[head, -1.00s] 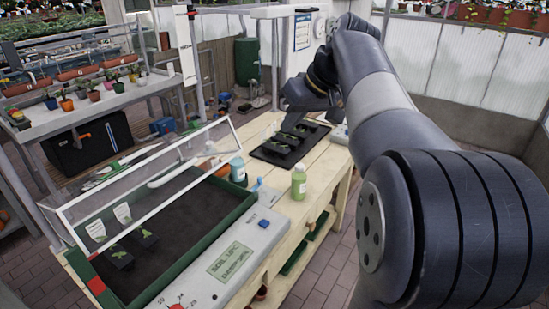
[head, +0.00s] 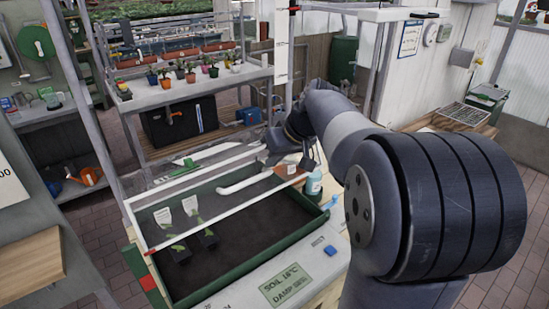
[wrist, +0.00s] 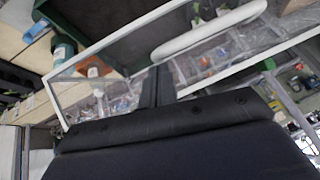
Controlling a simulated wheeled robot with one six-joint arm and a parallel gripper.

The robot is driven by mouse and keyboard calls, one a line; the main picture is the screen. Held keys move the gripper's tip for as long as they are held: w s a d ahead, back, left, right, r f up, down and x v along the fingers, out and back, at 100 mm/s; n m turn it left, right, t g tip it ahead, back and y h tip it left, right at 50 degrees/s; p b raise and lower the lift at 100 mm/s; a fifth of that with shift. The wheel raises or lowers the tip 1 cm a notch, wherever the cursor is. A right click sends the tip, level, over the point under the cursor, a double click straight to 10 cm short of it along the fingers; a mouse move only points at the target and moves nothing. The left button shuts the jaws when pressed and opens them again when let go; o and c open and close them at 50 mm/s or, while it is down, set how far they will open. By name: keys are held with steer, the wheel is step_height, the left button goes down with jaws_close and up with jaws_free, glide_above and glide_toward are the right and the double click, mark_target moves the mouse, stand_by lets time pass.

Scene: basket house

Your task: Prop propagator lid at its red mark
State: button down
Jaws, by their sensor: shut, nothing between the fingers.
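The propagator is a green-rimmed tray (head: 247,254) of dark soil with a clear, white-framed lid (head: 165,244) standing at a slant over it. A white curved handle (head: 240,184) is on the lid, and it also shows in the wrist view (wrist: 205,32). A red mark (head: 149,283) is on the tray's near left corner. My gripper (head: 272,156) is at the lid's far right end, close to the handle. In the wrist view its fingers (wrist: 157,84) are shut and empty, overlapping the lid frame. I cannot tell whether they touch it.
Two seedling pots with white labels (head: 190,205) stand on the soil's left side. A shelf of potted plants (head: 190,88) stands behind.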

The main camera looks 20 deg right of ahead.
mark_target(279, 170)
steer(key=shift+t, duration=0.5)
steer(key=f+b, duration=0.1)
steer(key=b, duration=0.1)
steer(key=s+f+b, duration=0.1)
steer(key=b, duration=0.1)
steer(key=s+f+b, duration=0.1)
steer(key=b, duration=0.1)
steer(key=shift+s+d+f, duration=0.2)
steer(key=shift+d+f, duration=0.05)
steer(key=shift+d, duration=0.15)
steer(key=shift+r, duration=0.15)
